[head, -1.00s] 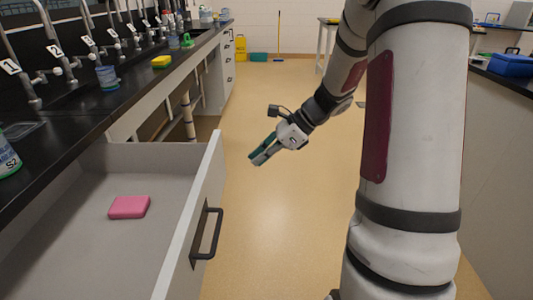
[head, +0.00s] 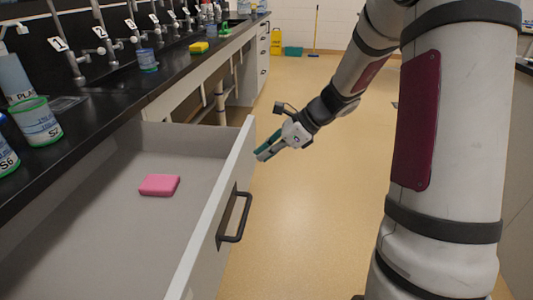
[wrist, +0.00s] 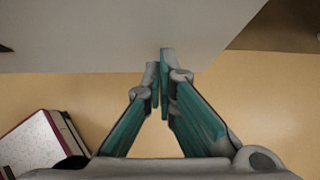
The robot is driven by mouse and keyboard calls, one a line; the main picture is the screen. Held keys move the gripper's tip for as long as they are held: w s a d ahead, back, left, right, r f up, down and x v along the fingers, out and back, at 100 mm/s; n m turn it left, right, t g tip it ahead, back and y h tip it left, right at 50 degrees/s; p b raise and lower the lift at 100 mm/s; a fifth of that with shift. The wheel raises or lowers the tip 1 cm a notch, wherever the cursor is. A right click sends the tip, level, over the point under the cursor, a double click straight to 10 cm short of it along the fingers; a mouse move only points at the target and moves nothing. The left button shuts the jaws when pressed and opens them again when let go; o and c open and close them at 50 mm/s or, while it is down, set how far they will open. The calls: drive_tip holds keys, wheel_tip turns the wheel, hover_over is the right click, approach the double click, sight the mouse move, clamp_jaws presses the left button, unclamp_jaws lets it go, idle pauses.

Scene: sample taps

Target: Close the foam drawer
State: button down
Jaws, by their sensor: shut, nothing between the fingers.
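The foam drawer (head: 95,240) stands pulled out from the left bench, with a pink foam block (head: 160,185) lying inside it. Its pale front panel (head: 217,205) carries a dark bar handle (head: 236,217). My gripper (head: 259,157) is shut and empty, with green-teal fingers, just to the right of the front panel's far end and beyond the handle. In the wrist view my fingertips (wrist: 160,58) overlap a pale grey panel (wrist: 110,35), likely the drawer front. I cannot tell whether they touch it. The handle does not show in the wrist view.
The black bench top (head: 120,105) holds numbered taps, a yellow sponge (head: 199,48) and labelled containers such as the green-rimmed one (head: 36,122). The tan floor (head: 310,220) right of the drawer is open. A yellow floor sign (head: 276,41) and teal bucket (head: 293,51) stand far back.

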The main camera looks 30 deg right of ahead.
drive_tip(key=w+a+p, duration=0.3)
drive_tip(key=w+a, duration=0.4)
drive_tip(key=a, duration=0.2)
drive_tip(key=w+a+p, duration=0.2)
drive_tip(key=w+a, duration=0.5)
drive_tip(key=a, duration=0.3)
drive_tip(key=w+a+p, duration=0.3)
drive_tip(key=w+a, duration=0.4)
drive_tip(key=a, duration=0.3)
drive_tip(key=shift+p, duration=0.3)
drive_tip(key=shift+a+r, duration=0.1)
